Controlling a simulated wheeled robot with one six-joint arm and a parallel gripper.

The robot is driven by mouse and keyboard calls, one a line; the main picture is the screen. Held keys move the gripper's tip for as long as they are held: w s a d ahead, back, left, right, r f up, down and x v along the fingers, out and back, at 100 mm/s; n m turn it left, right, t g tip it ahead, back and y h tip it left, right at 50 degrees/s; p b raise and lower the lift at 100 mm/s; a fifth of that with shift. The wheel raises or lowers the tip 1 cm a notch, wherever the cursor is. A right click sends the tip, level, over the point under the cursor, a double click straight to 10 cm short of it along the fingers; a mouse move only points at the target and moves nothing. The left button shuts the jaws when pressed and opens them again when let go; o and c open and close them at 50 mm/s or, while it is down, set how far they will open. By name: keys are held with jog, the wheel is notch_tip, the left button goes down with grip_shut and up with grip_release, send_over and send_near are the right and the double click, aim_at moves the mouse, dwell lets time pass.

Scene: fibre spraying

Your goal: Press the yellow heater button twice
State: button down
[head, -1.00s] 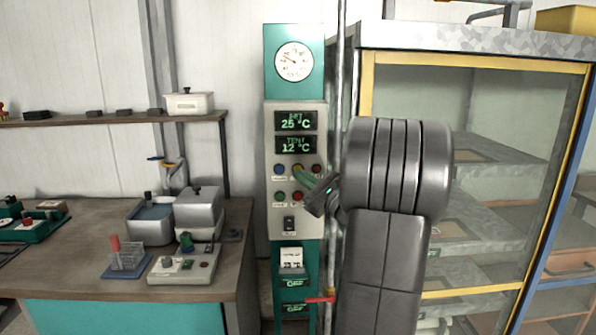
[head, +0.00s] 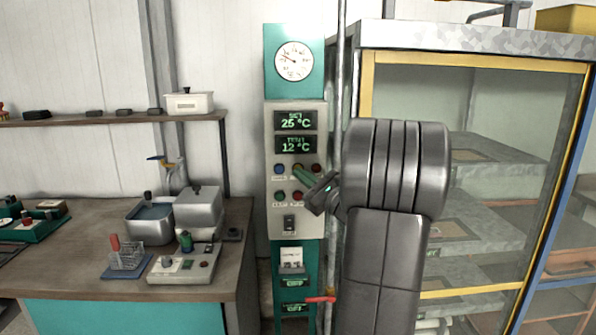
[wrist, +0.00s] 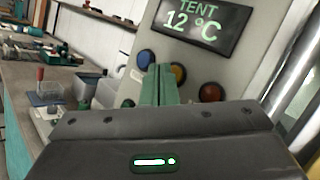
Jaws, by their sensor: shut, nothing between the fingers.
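The yellow button (wrist: 178,72) shows in the wrist view on the pale control panel (wrist: 215,65), between a blue button (wrist: 146,59) and a red-brown button (wrist: 211,92). My gripper (wrist: 160,68) is shut and empty, its green fingers pointing at the panel. The fingertips overlap the left part of the yellow button in the wrist view; I cannot tell whether they touch it. In the head view, my gripper (head: 298,170) reaches in from the right and mostly hides the yellow button. The displays read SET 25 °C and TENT 12 °C (head: 296,145).
Lower buttons and a black switch (head: 289,224) are on the same panel. A metal pipe (head: 341,60) runs upright just right of it. A glass-fronted cabinet (head: 470,57) stands at right. A workbench (head: 75,240) with lab items is at left.

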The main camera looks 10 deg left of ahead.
jog(key=shift+w+a, duration=0.1)
jog(key=shift+w, duration=0.3)
dwell(0.8)
jog(key=shift+s, duration=0.1)
jog(key=shift+s+d+b, duration=0.2)
jog(key=shift+s+b, duration=0.15)
jog(key=shift+s, duration=0.35)
jog(key=shift+s, duration=0.1)
jog(key=s, duration=0.2)
jog(key=s+d+b, duration=0.1)
jog(key=s, duration=0.1)
jog(key=shift+s+d, duration=0.2)
jog(key=shift+s, duration=0.1)
jog(key=shift+w, duration=0.1)
dwell(0.5)
